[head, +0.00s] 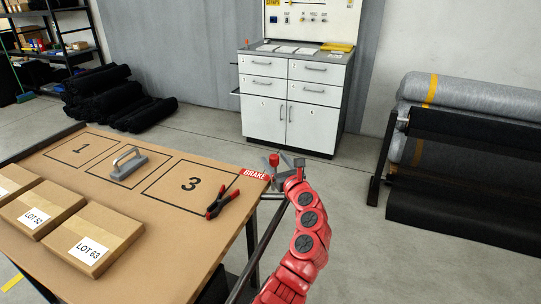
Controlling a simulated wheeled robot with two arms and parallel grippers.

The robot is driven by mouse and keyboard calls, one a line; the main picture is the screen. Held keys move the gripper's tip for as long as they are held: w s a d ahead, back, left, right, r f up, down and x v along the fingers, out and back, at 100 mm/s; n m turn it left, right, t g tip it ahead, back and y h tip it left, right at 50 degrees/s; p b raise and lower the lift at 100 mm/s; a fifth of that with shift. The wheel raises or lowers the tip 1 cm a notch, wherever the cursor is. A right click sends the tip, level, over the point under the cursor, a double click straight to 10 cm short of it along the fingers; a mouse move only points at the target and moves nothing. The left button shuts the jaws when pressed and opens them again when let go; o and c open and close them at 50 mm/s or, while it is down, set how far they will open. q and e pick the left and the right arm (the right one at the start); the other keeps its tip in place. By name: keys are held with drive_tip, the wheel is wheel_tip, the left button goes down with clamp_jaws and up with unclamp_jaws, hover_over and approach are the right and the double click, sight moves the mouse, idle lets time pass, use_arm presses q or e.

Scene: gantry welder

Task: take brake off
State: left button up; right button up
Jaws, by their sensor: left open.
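A red label reading BRAKE (254,174) is at the far right corner of the brown table. A small red knob (273,160) stands just right of the label and looks like the end of the brake lever; the lever below it is mostly hidden. My left gripper (285,163), grey and small in the head view, is at the end of a red arm and is open right beside the knob. I cannot tell whether it touches the knob or whether the knob is between its fingers. My right gripper is not in view.
The brown table (140,220) holds boxes (93,242), a grey handle (128,165) and red-handled pliers (222,203). A white cabinet (292,95) stands at the back. Fabric rolls on a rack (465,140) are at the right. The floor right of the table is clear.

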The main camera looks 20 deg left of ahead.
use_arm(q)
drive_tip(key=shift+x, duration=2.1)
drive_tip(key=shift+f, duration=0.15)
clamp_jaws()
